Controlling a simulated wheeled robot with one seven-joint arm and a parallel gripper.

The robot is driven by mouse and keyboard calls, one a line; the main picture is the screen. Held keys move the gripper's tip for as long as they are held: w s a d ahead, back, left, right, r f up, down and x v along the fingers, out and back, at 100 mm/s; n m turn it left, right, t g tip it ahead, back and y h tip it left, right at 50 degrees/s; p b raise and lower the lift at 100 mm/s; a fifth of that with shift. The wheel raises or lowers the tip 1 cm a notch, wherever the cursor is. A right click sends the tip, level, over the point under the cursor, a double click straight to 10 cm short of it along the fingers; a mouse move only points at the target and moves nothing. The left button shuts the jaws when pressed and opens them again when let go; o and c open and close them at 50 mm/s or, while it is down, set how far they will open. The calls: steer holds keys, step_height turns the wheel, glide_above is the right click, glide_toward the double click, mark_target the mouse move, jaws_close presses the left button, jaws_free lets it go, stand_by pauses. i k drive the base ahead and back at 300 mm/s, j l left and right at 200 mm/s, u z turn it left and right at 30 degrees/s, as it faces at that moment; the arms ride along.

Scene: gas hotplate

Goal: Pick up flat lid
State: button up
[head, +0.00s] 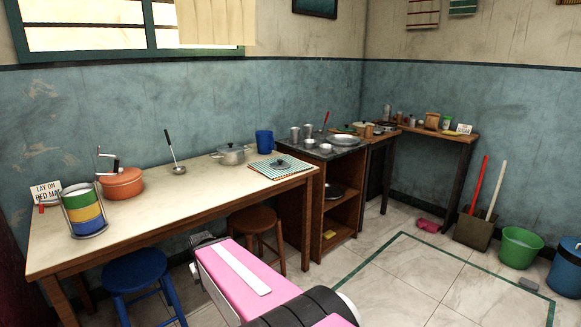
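A flat dark grey lid with a small knob (281,162) lies on a green and white checked cloth (262,172) at the right end of the long table. A silver pot with its own lid (231,154) stands just behind and left of the cloth. My pink arm rises at the bottom centre, in front of the table. The fingers of my gripper do not show, so its state and anything in it are hidden.
The long table (150,208) also bears an orange pot (122,183), a tiffin carrier (84,211), a ladle (178,168) and a blue mug (264,142). A blue stool (138,272) and a brown stool (254,219) stand at its front.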

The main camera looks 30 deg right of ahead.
mark_target(280, 163)
steer(key=z, duration=1.05)
steer(key=u, duration=1.8)
steer(key=z, duration=1.8)
steer(key=i+z, duration=0.25)
steer(key=i+j+z, duration=0.25)
steer(key=k+l, duration=0.1)
